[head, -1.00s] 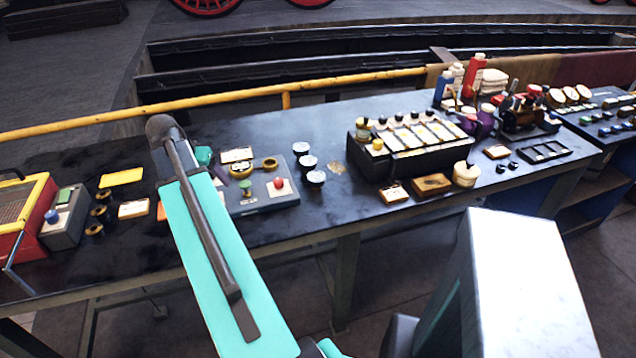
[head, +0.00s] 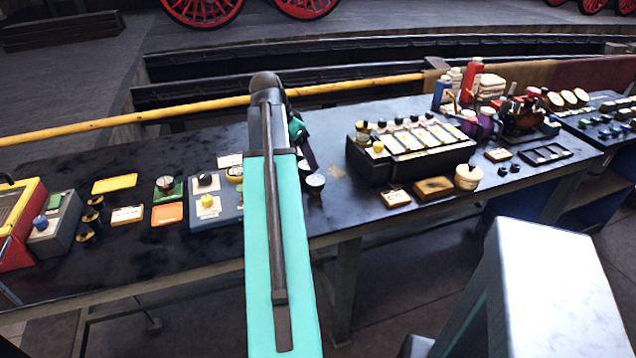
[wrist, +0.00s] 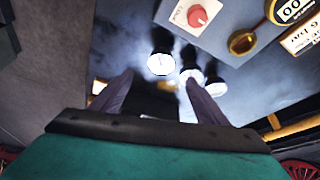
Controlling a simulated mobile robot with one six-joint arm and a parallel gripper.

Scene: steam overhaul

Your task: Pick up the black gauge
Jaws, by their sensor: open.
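Black gauges with pale round faces stand together on the dark bench. In the head view one black gauge (head: 315,184) shows at the right of my arm, and the others are partly or wholly hidden behind it. In the wrist view three black gauges show: one (wrist: 160,63) ahead between the finger lines, one (wrist: 191,72) beside it, and one (wrist: 214,86) farther right, near the right finger. My gripper (wrist: 159,80) is open and empty, with its fingers pointing toward the gauges. I cannot tell how far above them it is.
A panel (head: 217,213) with knobs lies left of the gauges, partly behind my arm. A black rack (head: 375,172) with sloped cards stands to the right. Small boxes (head: 434,188) sit before it. A yellow rail (head: 130,118) runs behind the bench.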

